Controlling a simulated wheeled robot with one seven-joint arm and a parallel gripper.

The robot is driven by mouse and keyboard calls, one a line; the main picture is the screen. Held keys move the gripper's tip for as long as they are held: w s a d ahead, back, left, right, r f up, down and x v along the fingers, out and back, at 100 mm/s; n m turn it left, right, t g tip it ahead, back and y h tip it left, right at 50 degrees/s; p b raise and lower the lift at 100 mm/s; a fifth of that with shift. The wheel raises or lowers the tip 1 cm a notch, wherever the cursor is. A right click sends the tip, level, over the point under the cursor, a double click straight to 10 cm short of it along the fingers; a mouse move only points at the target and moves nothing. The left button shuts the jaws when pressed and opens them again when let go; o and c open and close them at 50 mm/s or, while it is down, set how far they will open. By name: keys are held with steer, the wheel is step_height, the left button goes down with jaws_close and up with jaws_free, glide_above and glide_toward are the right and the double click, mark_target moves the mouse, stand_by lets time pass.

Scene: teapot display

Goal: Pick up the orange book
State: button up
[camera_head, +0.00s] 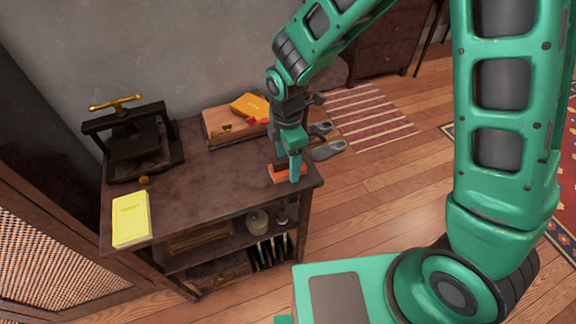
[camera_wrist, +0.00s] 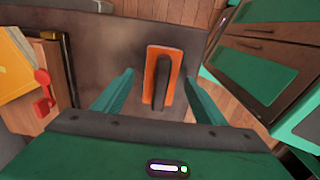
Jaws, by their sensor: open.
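My gripper (camera_head: 287,168) is open and points down over the right end of the dark table. In the wrist view its two fingers (camera_wrist: 160,76) stand on either side of an orange block with a dark bar-like handle on top (camera_wrist: 152,97). The block also shows in the head view (camera_head: 277,176), partly hidden by my fingers. I cannot tell whether the fingers touch it. An orange-yellow book (camera_head: 251,104) lies on a wooden box at the table's back, left of my gripper. It shows in the wrist view (camera_wrist: 14,68), cut off at the left edge.
The wooden box (camera_head: 222,128) has a red object (camera_wrist: 42,92) at its side. A black press with a brass handle (camera_head: 135,140) stands at the back left. A yellow book (camera_head: 131,222) lies at the front left. The table's middle (camera_head: 215,180) is clear.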

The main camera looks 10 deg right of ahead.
steer(key=shift+f, duration=0.45)
steer(key=c, duration=1.1)
steer(key=shift+c, duration=0.2)
steer(key=shift+r, duration=0.15)
